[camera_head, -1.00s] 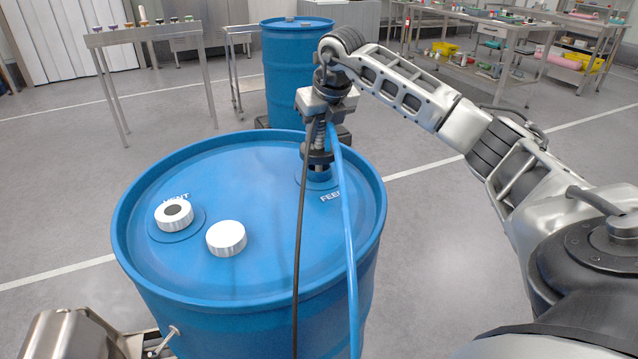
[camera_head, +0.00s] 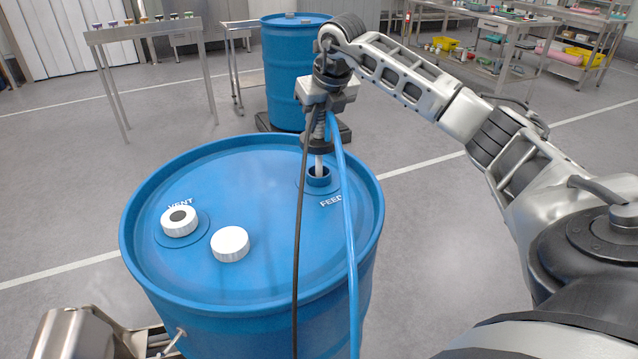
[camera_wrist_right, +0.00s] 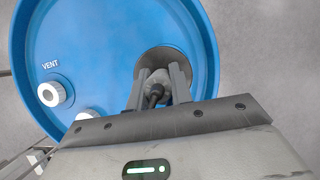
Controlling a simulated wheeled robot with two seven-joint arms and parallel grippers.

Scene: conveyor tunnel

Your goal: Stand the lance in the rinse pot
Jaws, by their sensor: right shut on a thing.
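My right gripper (camera_head: 328,101) is shut on the lance (camera_head: 320,163) above the far right of the blue drum (camera_head: 265,215). The lance is near upright. Its pale tube shows below a dark collar and runs down into the FEED opening (camera_head: 319,180), so its lower end is hidden. A blue hose (camera_head: 346,220) and a dark cable (camera_head: 299,230) hang from its top. In the right wrist view the fingers (camera_wrist_right: 158,90) close around the lance's head, above a round grey collar. I cannot make out a rinse pot for certain. My left gripper is not in view.
A white cap (camera_head: 230,243) lies on the lid beside the VENT fitting (camera_head: 179,221). A brushed metal piece (camera_head: 70,335), cut off at lower left, stands near a bracket at the drum's side. A second blue drum (camera_head: 290,85) stands behind. Open floor lies to the left.

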